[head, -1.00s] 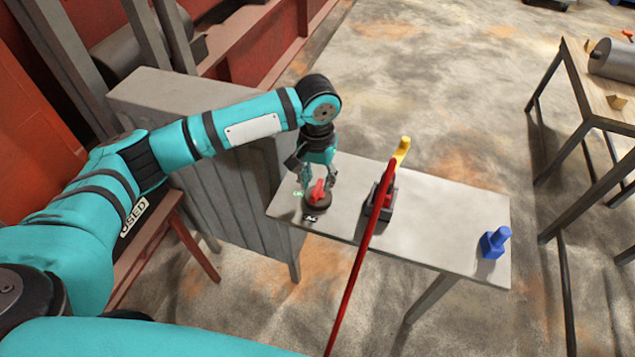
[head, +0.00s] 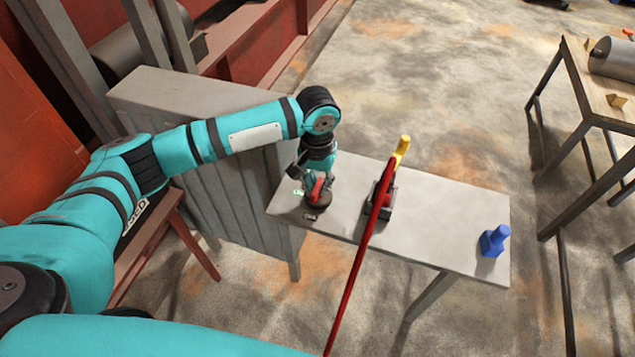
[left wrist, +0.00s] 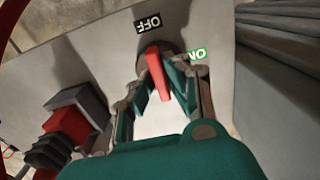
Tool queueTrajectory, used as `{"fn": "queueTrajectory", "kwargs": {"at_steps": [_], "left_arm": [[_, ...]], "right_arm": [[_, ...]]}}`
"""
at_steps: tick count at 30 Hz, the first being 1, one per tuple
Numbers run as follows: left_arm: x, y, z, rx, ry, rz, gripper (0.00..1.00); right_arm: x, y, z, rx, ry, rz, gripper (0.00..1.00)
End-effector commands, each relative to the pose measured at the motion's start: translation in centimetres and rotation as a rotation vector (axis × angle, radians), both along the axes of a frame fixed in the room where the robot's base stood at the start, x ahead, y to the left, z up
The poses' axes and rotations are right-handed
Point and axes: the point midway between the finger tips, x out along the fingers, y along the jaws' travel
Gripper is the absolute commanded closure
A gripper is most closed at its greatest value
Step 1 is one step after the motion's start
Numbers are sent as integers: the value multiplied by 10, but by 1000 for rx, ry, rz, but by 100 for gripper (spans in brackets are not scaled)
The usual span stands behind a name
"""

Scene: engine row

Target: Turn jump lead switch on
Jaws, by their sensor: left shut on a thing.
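The jump lead switch is a round dark base with a red handle (head: 317,188) on the grey table. A green ON label (head: 298,192) and a black OFF label (head: 310,217) lie beside it. My left gripper (head: 319,182) is over the switch, pointing down, shut on the handle. In the left wrist view the red handle (left wrist: 158,75) is between the fingers, its far end toward the black OFF label (left wrist: 148,22). The green ON label (left wrist: 197,54) is to the right of it. The base is partly hidden by the fingers. My right gripper is not in view.
On the grey table (head: 445,235), a red and dark clamp-like thing with a yellow end (head: 402,150) stands right of the switch. A red cable (head: 352,275) runs from it toward me. A blue block (head: 494,241) stands at the right end. A grey ribbed cabinet (head: 215,160) stands left.

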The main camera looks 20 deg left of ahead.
Motion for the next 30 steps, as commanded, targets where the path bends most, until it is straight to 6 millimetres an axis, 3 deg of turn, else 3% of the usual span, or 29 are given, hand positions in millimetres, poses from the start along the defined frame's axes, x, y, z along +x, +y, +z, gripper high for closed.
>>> {"fn": "queueTrajectory", "kwargs": {"at_steps": [11,30], "left_arm": [[0,1,4,1,2,-87,100],[1,3,5,-1,1,-647,100]], "right_arm": [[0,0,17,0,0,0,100],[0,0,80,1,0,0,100]]}}
